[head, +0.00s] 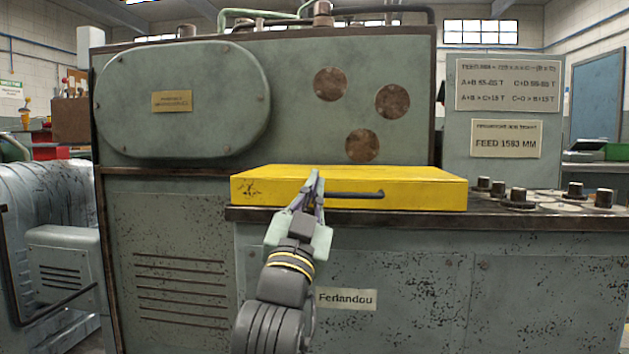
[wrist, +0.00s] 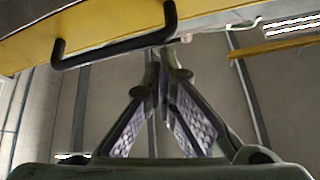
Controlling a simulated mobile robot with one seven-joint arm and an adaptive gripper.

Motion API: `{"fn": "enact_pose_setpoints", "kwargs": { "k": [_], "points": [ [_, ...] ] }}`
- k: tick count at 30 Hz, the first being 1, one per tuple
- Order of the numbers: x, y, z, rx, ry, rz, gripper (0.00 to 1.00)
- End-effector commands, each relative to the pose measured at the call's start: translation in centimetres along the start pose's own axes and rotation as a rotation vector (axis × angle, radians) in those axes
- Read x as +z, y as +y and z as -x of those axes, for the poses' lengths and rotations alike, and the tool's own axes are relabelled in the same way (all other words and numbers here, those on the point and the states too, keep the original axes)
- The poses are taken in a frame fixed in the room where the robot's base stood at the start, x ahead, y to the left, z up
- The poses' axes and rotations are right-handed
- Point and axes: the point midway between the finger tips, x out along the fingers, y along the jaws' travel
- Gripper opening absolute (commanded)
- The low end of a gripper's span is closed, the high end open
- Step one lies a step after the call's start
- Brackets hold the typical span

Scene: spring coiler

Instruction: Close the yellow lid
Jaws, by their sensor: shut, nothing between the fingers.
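The yellow lid (head: 420,184) lies flat and level on the machine's bench in the head view. A dark bar handle (head: 355,194) runs along its front face. My gripper (head: 316,174) is in front of the lid, left of the handle's middle, with its fingertips overlapping the lid's front edge in the picture. Its fingers are together and empty. In the wrist view the yellow lid (wrist: 95,22) and the handle (wrist: 115,46) show at the upper left, and my fingertips (wrist: 165,60) meet just below the handle's right end. I cannot tell whether they touch it.
The green machine (head: 300,120) stands behind the lid, with an oval cover (head: 183,102) at left. Several dark knobs (head: 517,196) stand on the bench right of the lid. A sign panel (head: 507,87) rises at the back right. The space before the bench looks clear.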

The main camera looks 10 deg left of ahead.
Motion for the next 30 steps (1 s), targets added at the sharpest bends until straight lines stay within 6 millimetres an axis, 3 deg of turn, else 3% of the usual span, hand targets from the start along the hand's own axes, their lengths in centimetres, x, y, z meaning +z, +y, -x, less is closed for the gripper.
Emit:
{"fn": "enact_pose_setpoints", "kwargs": {
  "k": [6, 21, 26, 30],
  "points": [
    [1.4, 0.5, 0.8, 0.0, -0.002, 0.001, 0.0],
    [2.0, 0.6, 0.8, 0.004, -0.013, 0.004, 0.0],
    [1.2, 0.4, 0.2, 0.005, -0.011, 0.002, 0.0],
    [-0.8, -0.2, -1.0, 0.005, -0.007, 0.001, 0.0]
  ]
}}
